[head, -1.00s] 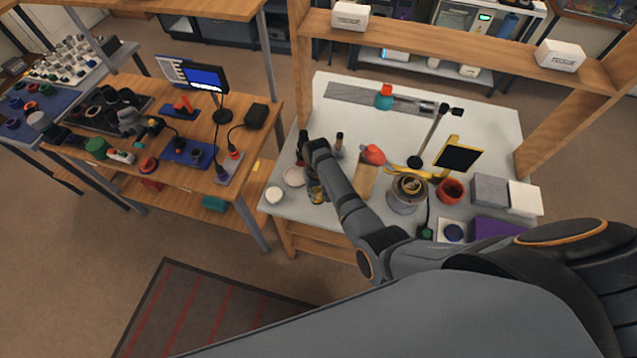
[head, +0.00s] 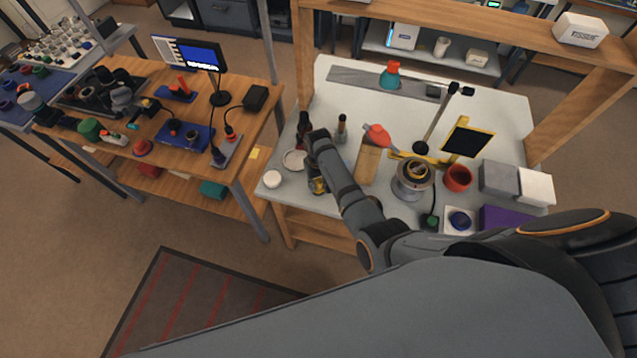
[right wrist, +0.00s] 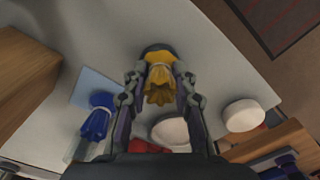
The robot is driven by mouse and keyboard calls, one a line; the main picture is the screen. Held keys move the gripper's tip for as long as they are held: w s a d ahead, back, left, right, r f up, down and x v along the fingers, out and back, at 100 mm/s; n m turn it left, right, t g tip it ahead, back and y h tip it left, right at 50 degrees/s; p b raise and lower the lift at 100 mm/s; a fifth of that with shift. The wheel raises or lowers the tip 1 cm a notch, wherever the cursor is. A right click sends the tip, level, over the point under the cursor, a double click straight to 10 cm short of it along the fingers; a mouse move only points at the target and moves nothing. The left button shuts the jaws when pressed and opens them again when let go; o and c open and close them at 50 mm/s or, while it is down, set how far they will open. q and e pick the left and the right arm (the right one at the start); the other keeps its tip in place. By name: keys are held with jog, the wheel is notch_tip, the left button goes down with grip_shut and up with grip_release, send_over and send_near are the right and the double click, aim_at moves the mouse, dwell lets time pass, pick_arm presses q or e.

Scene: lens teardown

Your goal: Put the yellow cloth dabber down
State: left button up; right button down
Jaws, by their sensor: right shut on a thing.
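The yellow cloth dabber (right wrist: 160,78) is between the two fingers of my right gripper (right wrist: 160,92) in the right wrist view, with its dark rounded end pointing away from the palm. My right gripper is shut on it. In the head view the dabber (head: 317,186) is a small yellow patch, mostly hidden by my right gripper, at the left front part of the pale worktable (head: 330,230). I cannot tell whether its end touches the tabletop. My left gripper is not in view.
A white round pot (head: 272,180) and a pale dish (head: 293,160) stand close left of the gripper. A dark bottle (head: 305,124) is behind it, and a wooden block (head: 368,164) lies to the right. In the wrist view a blue cloth dabber (right wrist: 97,118) is nearby.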

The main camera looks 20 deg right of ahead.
aim_at(318, 181)
jog(key=c, duration=1.1)
grip_release()
jog(key=shift+w, duration=0.1)
jog(key=shift+r, duration=0.15)
notch_tip(318, 181, up, 10)
jog(key=p, duration=0.9)
jog(key=shift+r, duration=0.2)
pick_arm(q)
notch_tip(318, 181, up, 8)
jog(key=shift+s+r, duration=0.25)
pick_arm(e)
jog(key=shift+r, duration=0.85)
